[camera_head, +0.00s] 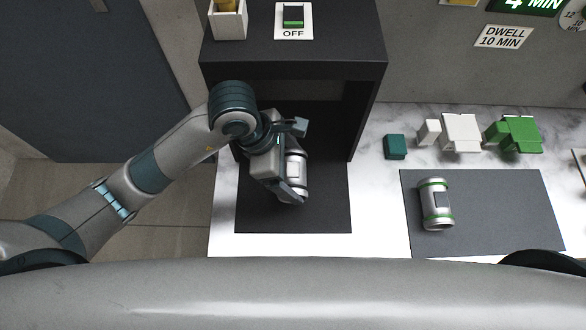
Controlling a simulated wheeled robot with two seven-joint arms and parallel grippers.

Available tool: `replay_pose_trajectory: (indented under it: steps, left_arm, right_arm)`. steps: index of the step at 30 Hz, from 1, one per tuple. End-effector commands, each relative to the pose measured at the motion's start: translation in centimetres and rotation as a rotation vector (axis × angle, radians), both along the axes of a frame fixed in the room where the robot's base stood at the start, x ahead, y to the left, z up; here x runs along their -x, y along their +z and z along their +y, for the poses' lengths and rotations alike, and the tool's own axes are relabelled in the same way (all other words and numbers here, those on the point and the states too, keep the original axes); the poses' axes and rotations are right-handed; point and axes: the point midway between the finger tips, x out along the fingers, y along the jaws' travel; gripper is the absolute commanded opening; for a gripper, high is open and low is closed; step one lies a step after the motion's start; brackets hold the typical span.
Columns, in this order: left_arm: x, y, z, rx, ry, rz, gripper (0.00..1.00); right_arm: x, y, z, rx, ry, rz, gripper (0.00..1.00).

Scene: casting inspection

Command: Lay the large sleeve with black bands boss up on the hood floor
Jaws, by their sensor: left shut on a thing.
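My left gripper (291,194) is inside the mouth of the black hood, shut on a silver sleeve (296,171). The sleeve shows dark bands near its ends, and it is just above or on the dark hood floor (325,212); I cannot tell whether it touches. The gripper and wrist cover its left side, and I cannot make out which way its boss faces. The hood (372,62) overhangs the back of the floor. My right gripper is not in view.
A silver sleeve with green bands (434,204) lies on a dark mat (510,212) at right. Behind the mat stand a teal block (395,147), white blocks (460,133) and a green block (514,134). A switch marked OFF (293,16) and a white bin (228,25) sit on the hood.

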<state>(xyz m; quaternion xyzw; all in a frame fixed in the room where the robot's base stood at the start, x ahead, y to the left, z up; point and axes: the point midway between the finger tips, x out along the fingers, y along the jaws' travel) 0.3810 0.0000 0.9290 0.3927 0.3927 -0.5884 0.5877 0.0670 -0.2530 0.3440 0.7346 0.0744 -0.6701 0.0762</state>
Motion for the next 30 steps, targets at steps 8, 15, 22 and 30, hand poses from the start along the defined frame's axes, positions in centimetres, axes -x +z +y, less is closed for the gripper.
replay_pose_trajectory:
  steps: [8, 15, 22, 30]
  left_arm:
    - [-0.3, -1.9, 0.0, 0.002, 0.002, 0.0, 0.37]
    - [-0.5, -2.2, 0.0, 0.002, 0.0, -0.002, 0.37]
    - [-0.4, -2.5, 0.0, -0.001, 0.001, 0.0, 0.93]
    - [-0.4, -2.4, 0.1, -0.001, 0.001, 0.0, 1.0]
  right_arm:
    - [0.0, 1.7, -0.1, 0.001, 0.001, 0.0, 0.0]
    - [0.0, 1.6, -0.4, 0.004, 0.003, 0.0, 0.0]
    - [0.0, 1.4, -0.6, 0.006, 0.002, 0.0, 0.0]
    - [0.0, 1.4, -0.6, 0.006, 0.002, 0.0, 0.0]
